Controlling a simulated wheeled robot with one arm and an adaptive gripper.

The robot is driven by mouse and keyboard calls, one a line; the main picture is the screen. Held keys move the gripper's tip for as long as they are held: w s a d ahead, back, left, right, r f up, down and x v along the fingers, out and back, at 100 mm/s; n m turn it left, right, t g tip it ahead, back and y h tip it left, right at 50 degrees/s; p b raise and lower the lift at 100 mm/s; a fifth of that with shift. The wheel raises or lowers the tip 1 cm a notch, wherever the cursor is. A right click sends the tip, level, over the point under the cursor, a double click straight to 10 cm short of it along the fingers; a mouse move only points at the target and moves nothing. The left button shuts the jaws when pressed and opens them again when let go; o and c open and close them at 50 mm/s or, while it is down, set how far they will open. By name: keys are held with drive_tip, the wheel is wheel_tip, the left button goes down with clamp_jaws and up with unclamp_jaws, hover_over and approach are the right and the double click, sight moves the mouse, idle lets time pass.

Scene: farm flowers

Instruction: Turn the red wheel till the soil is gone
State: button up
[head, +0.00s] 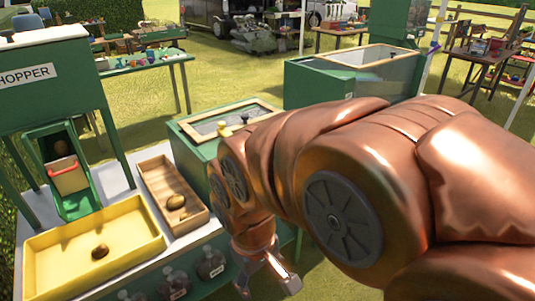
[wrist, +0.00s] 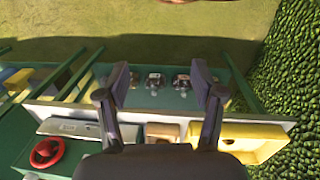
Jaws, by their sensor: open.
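The red wheel (wrist: 46,152) shows at the lower left of the wrist view, on a green surface beside a pale-rimmed tub (wrist: 75,127). I cannot see the wheel in the head view. My gripper (head: 267,287) points down at the front of the green bench in the head view. Its two fingers are spread and empty in the wrist view (wrist: 160,85), well to the right of the wheel. Brown lumps lie in the yellow tray (head: 60,245), the wooden tray (head: 153,171) and the green chute (head: 76,203). I cannot tell whether soil coats them.
A green hopper (head: 45,75) stands at the left, above the chute with a red-handled gate (head: 68,176). A green tub (head: 198,132) is mid-bench, partly behind my arm. Jars (head: 174,282) line the bench front. A larger green tank (head: 318,82) stands behind on grass.

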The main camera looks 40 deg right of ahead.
drive_tip(key=w+d+r+n+t+h+b, duration=0.1)
drive_tip(key=w+d+n+t+h+b, duration=0.25)
drive_tip(key=w+d, duration=0.7)
drive_tip(key=w+d+r+n+t+h+b, duration=0.15)
drive_tip(key=w+d+n+t+b, duration=0.25)
drive_tip(key=w+d, duration=0.7)
drive_tip(key=w+d+n+t+h+b, duration=0.35)
drive_tip(key=w+d, duration=0.25)
drive_tip(key=d, duration=0.9)
drive_tip(key=w+d+f+n+t+y+b, duration=0.25)
drive_tip(key=d+n+t+y+b, duration=0.2)
drive_tip(key=n, duration=0.45)
drive_tip(key=s+f+n+t+y+b, duration=0.3)
drive_tip(key=f+n+y+b, duration=0.25)
drive_tip(key=n, duration=0.35)
drive_tip(key=shift+m, duration=0.3)
drive_tip(key=shift+w+a+f+p, duration=0.1)
drive_tip(key=shift+w+f+p, duration=0.05)
drive_tip(key=shift+w, duration=1)
drive_tip(key=shift+w+a+f+p, duration=0.1)
drive_tip(key=shift+w+f+p, duration=0.05)
drive_tip(key=shift+w, duration=1)
drive_tip(key=shift+w+a+f+p, duration=0.1)
drive_tip(key=shift+w+f+p, duration=0.05)
drive_tip(key=shift+w, duration=1)
drive_tip(key=c, duration=1.1)
